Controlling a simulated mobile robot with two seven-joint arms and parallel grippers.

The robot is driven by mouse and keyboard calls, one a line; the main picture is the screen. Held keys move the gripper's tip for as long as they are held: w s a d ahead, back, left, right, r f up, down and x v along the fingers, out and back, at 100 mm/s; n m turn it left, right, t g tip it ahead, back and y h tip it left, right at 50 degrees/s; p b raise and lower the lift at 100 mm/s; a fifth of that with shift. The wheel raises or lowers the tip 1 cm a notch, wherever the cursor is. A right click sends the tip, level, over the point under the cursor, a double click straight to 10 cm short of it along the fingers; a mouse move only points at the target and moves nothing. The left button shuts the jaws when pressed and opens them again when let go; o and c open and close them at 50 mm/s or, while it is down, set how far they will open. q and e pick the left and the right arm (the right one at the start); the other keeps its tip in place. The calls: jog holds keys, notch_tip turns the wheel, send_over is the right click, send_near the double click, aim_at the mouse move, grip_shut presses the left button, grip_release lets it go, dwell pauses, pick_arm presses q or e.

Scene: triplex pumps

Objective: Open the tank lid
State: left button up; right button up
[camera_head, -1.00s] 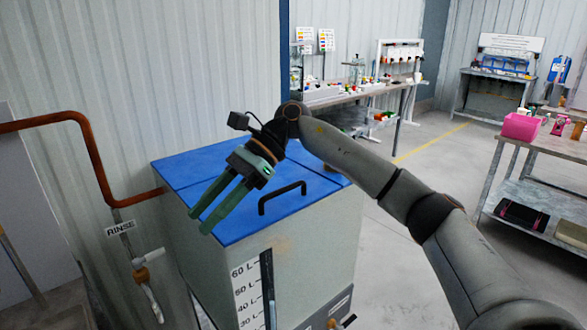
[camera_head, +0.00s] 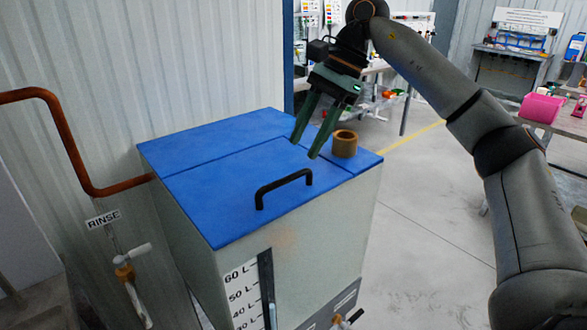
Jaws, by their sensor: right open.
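The tank (camera_head: 240,262) is a grey box with a blue lid (camera_head: 225,190) on top. The lid lies flat and closed, with a seam running across it towards the back. A black bar handle (camera_head: 284,187) stands near the lid's front edge. My right gripper (camera_head: 303,149) is open and empty, its two green fingers pointing down, above and behind the handle and apart from it. My left gripper is not in view.
A brown ring-shaped fitting (camera_head: 344,143) stands on the tank top at the right, close to my right fingers. A copper pipe (camera_head: 70,140) and a RINSE valve (camera_head: 126,268) are on the left. Open floor (camera_head: 425,235) lies right of the tank.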

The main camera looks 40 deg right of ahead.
aim_at(293, 176)
jog(key=x, duration=0.6)
jog(key=shift+a+f, duration=0.1)
jog(key=shift+f, duration=0.05)
jog(key=shift+w, duration=0.1)
grip_shut()
dwell(1.2)
